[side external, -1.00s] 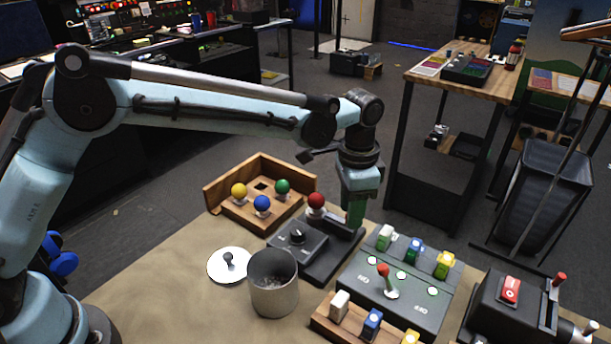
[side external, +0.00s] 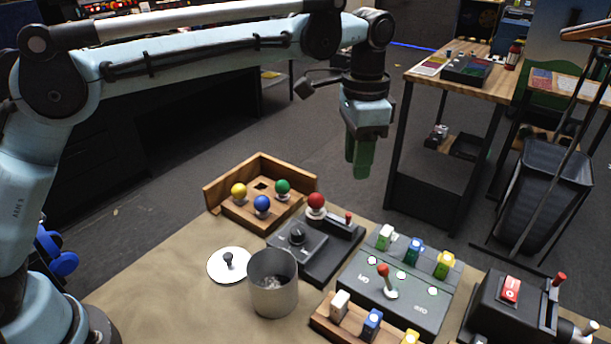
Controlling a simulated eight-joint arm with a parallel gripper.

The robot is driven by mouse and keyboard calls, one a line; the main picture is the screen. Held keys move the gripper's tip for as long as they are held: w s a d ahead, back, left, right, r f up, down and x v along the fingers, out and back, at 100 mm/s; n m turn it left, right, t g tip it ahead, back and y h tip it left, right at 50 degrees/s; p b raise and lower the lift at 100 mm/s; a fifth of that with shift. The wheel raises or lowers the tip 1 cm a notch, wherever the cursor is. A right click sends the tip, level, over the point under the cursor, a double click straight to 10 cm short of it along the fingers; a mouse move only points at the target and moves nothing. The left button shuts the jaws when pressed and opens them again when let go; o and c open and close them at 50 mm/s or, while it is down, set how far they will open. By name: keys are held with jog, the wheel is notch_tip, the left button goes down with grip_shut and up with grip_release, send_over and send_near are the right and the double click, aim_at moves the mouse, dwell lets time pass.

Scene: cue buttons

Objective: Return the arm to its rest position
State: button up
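My gripper (side external: 359,160) hangs at the end of my pale blue arm, pointing down, with green fingers. It is in the air above and behind the table's far edge, clear of everything on the table. Nothing shows between or below the fingers. The fingers look close together, but from this side I cannot tell whether they are open or shut.
On the table (side external: 150,290) stand a wooden tray (side external: 235,213) with coloured balls, a black dial box (side external: 300,240) with a red ball, a metal pot (side external: 272,295), a lid (side external: 229,265), a lever panel (side external: 400,285) and a red-switch box (side external: 510,290). The air around my gripper is free.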

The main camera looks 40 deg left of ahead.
jog(key=s+a+r+n+t, duration=0.2)
jog(key=s+a+r, duration=0.1)
jog(key=a, duration=0.4)
jog(key=s+a+f+n+t, duration=0.2)
jog(key=s+a+f+n, duration=0.1)
jog(key=s+a, duration=0.4)
jog(key=s+a+f+n+t, duration=0.3)
jog(key=s+a, duration=0.3)
jog(key=s, duration=0.2)
jog(key=shift+a+f+n, duration=0.35)
jog(key=shift+f+n, duration=0.15)
